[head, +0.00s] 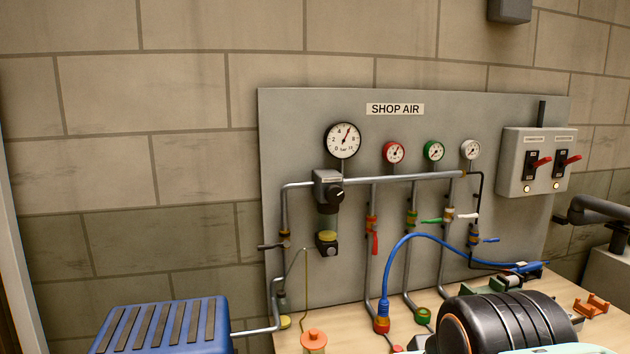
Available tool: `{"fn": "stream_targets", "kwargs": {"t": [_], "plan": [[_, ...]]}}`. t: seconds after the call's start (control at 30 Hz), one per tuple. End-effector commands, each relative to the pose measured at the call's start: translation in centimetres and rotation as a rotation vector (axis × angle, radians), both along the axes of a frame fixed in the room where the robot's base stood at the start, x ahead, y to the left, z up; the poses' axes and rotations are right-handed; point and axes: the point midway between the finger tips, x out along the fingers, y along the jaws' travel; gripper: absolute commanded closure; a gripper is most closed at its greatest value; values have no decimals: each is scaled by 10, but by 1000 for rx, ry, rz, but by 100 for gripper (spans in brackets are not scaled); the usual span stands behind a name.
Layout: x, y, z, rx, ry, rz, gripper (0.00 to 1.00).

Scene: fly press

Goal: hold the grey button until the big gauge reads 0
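The big gauge (342,140) is a white dial with a black rim at the top left of the grey SHOP AIR panel (285,115).
Three smaller gauges (434,151) sit to the right. Pipes with coloured valve handles run down the panel, with a blue hose (405,240) looping to the right. A switch box (536,162) is at right. A blue ribbed box (165,327) stands lower left. A large black rounded body fills the bottom right.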

Motion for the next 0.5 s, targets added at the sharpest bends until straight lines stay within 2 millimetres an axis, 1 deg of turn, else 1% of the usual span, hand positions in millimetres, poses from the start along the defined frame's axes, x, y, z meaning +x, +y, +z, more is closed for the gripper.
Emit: {"fn": "stream_targets", "kwargs": {"t": [0.27, 0.5], "plan": [[0, 0, 0, 0, 0, 0, 73], [0, 0, 0, 0, 0, 0, 99]]}}
